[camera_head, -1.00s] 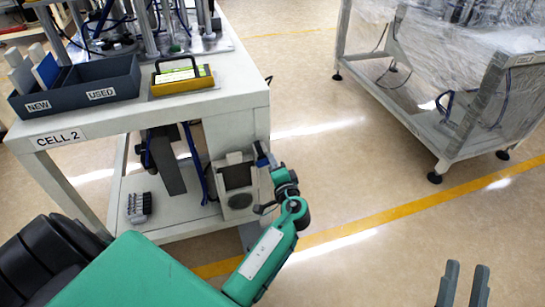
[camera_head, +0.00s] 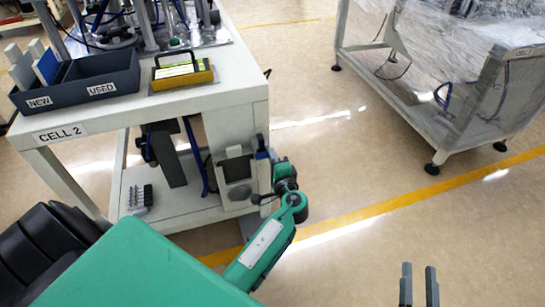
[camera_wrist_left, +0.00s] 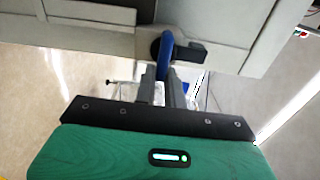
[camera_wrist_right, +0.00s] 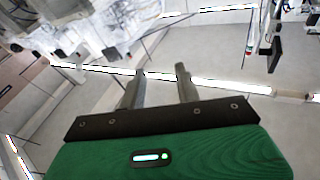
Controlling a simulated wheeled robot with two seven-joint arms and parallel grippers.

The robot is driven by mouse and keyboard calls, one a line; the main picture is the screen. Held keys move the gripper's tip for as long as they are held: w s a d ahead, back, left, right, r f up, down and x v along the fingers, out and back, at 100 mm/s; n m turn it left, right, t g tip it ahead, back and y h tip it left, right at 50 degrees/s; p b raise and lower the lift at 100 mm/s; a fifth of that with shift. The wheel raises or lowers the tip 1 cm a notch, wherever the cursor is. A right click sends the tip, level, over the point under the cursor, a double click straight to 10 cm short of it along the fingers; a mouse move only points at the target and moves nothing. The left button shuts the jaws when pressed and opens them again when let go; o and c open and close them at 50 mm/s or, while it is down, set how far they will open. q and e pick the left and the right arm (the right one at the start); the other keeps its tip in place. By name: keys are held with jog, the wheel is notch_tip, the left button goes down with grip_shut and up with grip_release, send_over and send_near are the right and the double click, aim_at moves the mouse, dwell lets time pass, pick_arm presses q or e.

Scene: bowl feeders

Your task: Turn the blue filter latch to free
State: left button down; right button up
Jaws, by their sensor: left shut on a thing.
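The blue filter latch (camera_head: 261,143) is a small blue lever on the right side of the grey filter box (camera_head: 236,193), below the CELL 2 table top. In the left wrist view the latch (camera_wrist_left: 166,52) stands about upright against a dark pivot on the grey box. My left gripper (camera_head: 268,160) is shut on the latch; its fingertips (camera_wrist_left: 163,75) sit either side of the lower part. In the head view the latch is partly hidden by the gripper. My right gripper (camera_head: 419,284) is open and empty over the floor; its spread fingers show in its wrist view (camera_wrist_right: 160,80).
The CELL 2 table (camera_head: 190,105) carries a dark NEW/USED tray (camera_head: 102,88) and a yellow-framed filter (camera_head: 182,75). Small grey parts (camera_head: 140,197) lie on the lower shelf. A wrapped cart (camera_head: 455,100) stands at right. The floor between is clear.

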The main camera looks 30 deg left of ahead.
pick_arm(q)
jog(key=c, duration=1.5)
grip_release()
